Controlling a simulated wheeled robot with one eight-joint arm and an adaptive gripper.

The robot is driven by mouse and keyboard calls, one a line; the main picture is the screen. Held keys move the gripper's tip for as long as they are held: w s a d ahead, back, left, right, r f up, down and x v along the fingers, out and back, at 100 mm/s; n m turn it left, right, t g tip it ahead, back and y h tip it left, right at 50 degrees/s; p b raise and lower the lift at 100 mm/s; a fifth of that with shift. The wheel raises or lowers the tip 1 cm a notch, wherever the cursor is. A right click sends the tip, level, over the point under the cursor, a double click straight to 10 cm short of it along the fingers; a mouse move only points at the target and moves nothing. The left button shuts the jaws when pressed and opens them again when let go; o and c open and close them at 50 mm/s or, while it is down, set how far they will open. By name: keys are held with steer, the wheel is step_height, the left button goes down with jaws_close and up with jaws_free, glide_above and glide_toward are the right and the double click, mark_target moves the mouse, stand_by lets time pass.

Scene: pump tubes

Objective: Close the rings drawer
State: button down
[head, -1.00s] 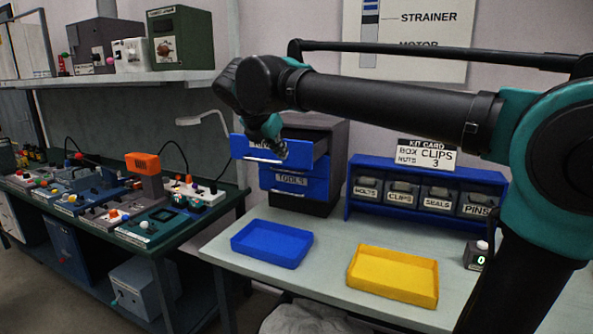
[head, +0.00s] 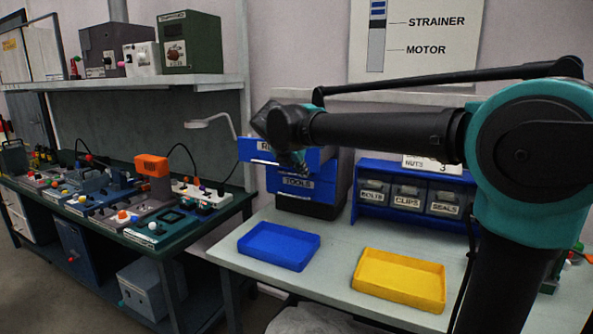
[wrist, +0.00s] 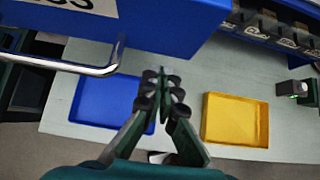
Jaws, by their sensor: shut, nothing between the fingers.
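The rings drawer (head: 250,150) is the blue top drawer of the dark cabinet at the back of the bench. It stands pulled out beyond the drawer below. Its label is partly hidden by my arm in the head view. In the wrist view the drawer (wrist: 170,25) fills the top left, with its silver handle (wrist: 75,70) and the end of its label showing. My gripper (wrist: 164,78) is shut and empty, to the right of the handle and apart from it in the picture. In the head view my gripper (head: 301,167) overlaps the drawer's right part; contact cannot be told.
The tools drawer (head: 297,184) sits directly below. A blue tray (head: 279,262) and a yellow tray (head: 400,300) lie on the bench in front. A blue bin rack (head: 405,170) stands right of the cabinet. A lamp (head: 212,122) stands to the left.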

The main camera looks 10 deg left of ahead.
mark_target(324, 154)
steer(key=shift+w+d, duration=0.25)
steer(key=shift+w, duration=0.45)
steer(key=w+d, duration=0.2)
steer(key=w, duration=0.3)
steer(key=w+d, duration=0.2)
steer(key=w, duration=0.4)
steer(key=w+d, duration=0.2)
steer(key=w, duration=0.3)
steer(key=shift+w, duration=0.3)
steer(key=shift+w+d+r, duration=0.1)
steer(key=shift+w+d, duration=0.05)
steer(key=shift+w, duration=0.15)
